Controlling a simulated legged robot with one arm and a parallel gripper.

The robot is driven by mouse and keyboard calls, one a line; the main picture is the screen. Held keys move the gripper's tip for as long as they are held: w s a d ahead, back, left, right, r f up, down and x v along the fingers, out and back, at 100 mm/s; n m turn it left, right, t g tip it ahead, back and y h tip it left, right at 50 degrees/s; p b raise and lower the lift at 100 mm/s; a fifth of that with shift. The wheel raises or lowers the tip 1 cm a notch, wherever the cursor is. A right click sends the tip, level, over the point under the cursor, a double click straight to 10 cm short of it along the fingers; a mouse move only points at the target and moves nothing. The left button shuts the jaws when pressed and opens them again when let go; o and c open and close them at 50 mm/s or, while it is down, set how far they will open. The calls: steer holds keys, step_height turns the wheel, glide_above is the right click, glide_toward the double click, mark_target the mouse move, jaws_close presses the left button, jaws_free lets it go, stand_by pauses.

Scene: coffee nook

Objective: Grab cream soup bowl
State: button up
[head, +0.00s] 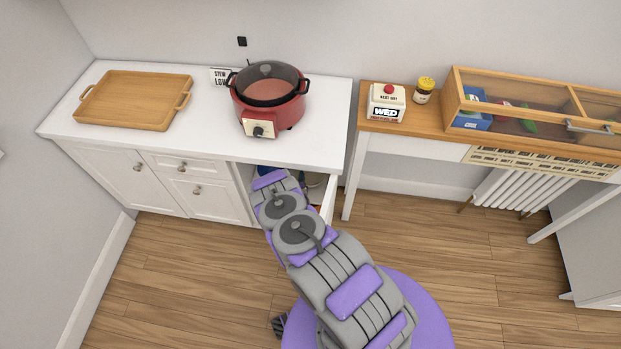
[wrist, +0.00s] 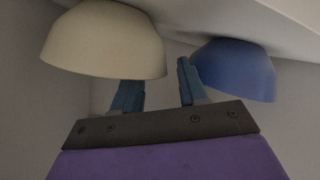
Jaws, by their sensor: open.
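The cream bowl (wrist: 105,42) is in the upper left of the wrist view, its wide rim lower in the picture. A blue bowl (wrist: 233,70) is to the right. My gripper (wrist: 158,80) is open with nothing between its fingers. Its left finger overlaps the cream bowl's lower edge in the picture; I cannot tell whether they touch. The right finger is near the blue bowl's left side. The gripper is hidden there, and only bits of the contents show.
A wooden side table (head: 434,118) stands to the right. The floor in front of the cabinets is clear.

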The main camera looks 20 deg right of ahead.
steer(key=shift+w+d+f, duration=0.25)
steer(key=shift+w+f, duration=0.05)
steer(key=shift+w, duration=0.2)
steer(key=shift+r, duration=0.1)
jaws_close()
stand_by(1.0)
